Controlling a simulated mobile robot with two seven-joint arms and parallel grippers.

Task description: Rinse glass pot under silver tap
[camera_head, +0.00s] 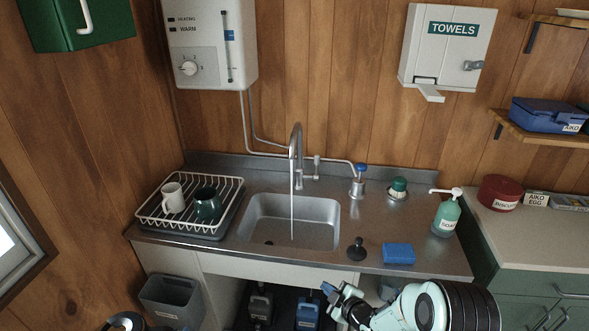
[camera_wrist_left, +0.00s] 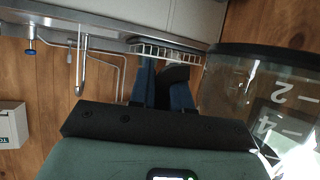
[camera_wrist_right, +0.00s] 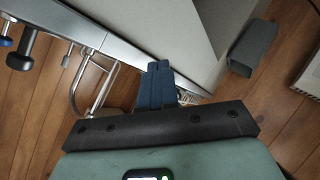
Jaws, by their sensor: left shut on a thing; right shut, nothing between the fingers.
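The glass pot (camera_wrist_left: 240,95) shows at the right of the left wrist view, clear with white number marks and a black rim. My left gripper (camera_wrist_left: 165,90) is shut on its dark handle. In the head view a dark round rim (camera_head: 124,321), likely the pot's, is cut off at the bottom left; my left gripper is out of that view. The silver tap (camera_head: 297,155) stands behind the steel sink (camera_head: 322,222), and a thin water stream runs from it into the basin. My right gripper (camera_head: 329,289) is shut and empty, in front of the counter edge.
A white rack (camera_head: 150,212) with two mugs stands left of the sink. A black plunger-like stopper (camera_head: 356,249), blue sponge (camera_head: 398,253) and green soap bottle (camera_head: 447,214) stand to its right. A grey bin (camera_head: 170,298) is below left. The basin looks empty.

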